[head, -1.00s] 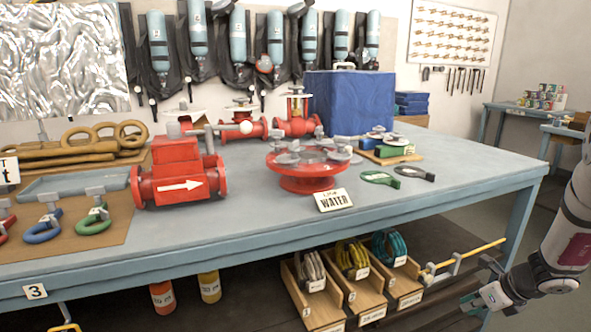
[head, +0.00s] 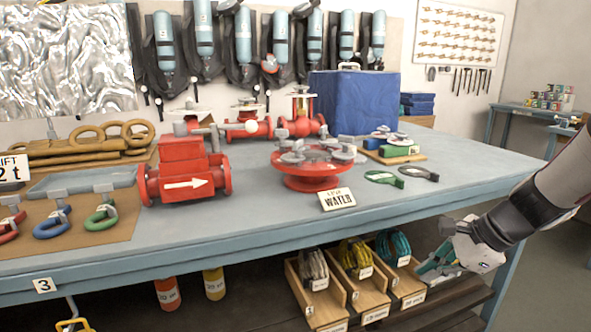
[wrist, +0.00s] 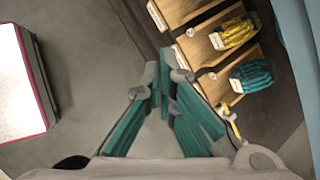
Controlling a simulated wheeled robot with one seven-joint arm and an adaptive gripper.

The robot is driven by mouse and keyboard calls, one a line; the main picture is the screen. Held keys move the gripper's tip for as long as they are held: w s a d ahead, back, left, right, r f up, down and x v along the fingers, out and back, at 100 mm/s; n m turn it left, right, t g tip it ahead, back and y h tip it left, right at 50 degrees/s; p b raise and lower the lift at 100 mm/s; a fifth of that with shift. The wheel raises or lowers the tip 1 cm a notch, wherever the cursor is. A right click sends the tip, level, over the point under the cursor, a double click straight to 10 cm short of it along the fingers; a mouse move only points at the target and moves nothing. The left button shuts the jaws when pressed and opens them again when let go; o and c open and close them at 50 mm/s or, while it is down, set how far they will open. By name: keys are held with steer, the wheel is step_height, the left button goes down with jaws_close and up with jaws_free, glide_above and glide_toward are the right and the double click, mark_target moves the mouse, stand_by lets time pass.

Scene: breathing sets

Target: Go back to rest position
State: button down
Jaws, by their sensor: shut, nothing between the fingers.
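My gripper (head: 437,264) is at the right in the head view, in front of the table's right part and below its top edge. It is beside the lower shelf and clear of the wooden trays. In the wrist view my gripper (wrist: 163,85) shows its teal fingers drawn together at the tips with nothing between them. My arm comes in from the right edge of the head view.
The blue-grey table (head: 240,218) bears red valves (head: 184,170), a red flange (head: 312,168) and a blue case (head: 352,102). Wooden trays (head: 318,308) of coiled slings stand on the lower shelf. Open floor (wrist: 90,60) shows in the wrist view.

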steer(key=s+a+r+n+g, duration=0.1)
steer(key=s+a+r+n, duration=0.15)
steer(key=s+n, duration=0.2)
steer(key=s+a+r+n+g+h, duration=0.1)
steer(key=s+a+r+n, duration=0.1)
steer(key=s+a+n, duration=0.3)
steer(key=s+a+r+n+g, duration=0.1)
steer(key=s+a+r+n, duration=0.15)
steer(key=s, duration=0.45)
steer(key=s+d+n+h, duration=0.35)
steer(key=s+n, duration=0.35)
steer(key=s, duration=0.8)
step_height(320, 180, up, 21)
steer(key=a+t+p, duration=0.1)
steer(key=t+p, duration=0.1)
steer(key=p, duration=1.6)
steer(key=shift+f+n+t+p, duration=0.15)
steer(key=shift+n+t+p, duration=0.15)
steer(key=shift+t, duration=0.1)
